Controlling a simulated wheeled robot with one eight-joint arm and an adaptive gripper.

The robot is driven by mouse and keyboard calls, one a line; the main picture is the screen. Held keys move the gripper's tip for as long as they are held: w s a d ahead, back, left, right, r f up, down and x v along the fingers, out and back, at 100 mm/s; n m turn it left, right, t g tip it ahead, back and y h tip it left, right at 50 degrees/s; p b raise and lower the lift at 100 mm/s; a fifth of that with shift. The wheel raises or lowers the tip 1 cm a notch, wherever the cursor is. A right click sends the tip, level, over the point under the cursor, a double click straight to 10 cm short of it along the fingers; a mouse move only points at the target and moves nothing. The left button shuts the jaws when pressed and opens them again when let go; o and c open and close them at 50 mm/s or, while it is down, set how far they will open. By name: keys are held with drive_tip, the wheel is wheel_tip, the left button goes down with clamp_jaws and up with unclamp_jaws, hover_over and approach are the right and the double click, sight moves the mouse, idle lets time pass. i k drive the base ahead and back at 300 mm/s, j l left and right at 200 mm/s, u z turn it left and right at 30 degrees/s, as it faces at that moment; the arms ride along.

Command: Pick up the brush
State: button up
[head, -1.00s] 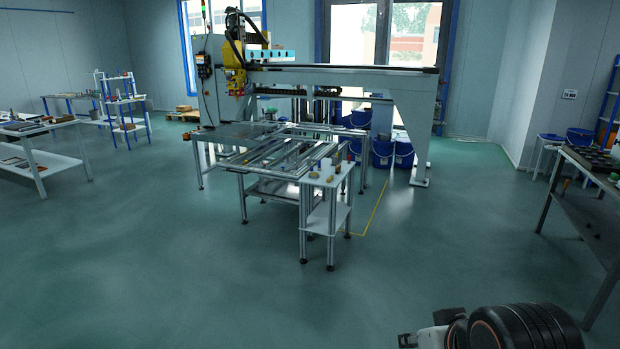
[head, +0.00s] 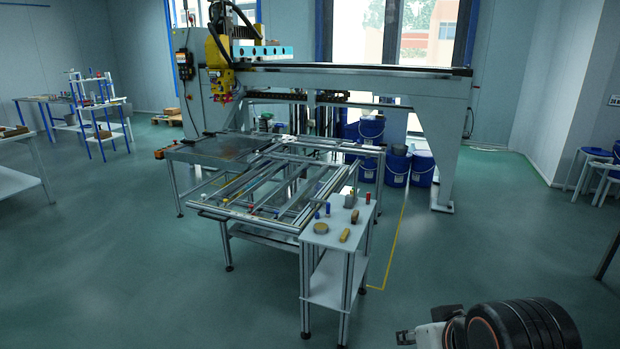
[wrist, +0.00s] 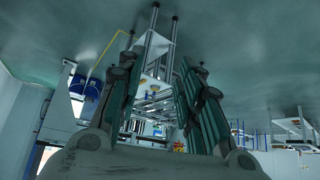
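A small yellow-tan block-like object (head: 344,235), which may be the brush, lies on top of a small white side table (head: 333,240) in the head view. It is too small to make out bristles. A round tan object (head: 320,228) lies to its left. My gripper (wrist: 158,88) is open and empty in the wrist view, its two fingers well apart. In the head view only part of my arm's end shows at the bottom right, far from the table. The wrist view is upside down and does not show the brush clearly.
The side table stands at the front right corner of a metal frame table (head: 250,212) under a large gantry machine (head: 360,78). Blue buckets (head: 397,168) stand behind it. Small blue and red items stand on the tabletop. The floor in front (head: 180,290) is clear.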

sight(355, 214)
drive_tip(key=i+z, duration=0.1)
drive_tip(key=i, duration=0.55)
drive_tip(key=i+j, duration=0.15)
drive_tip(key=i, duration=0.55)
drive_tip(key=i+z, duration=0.15)
drive_tip(key=i, duration=0.5)
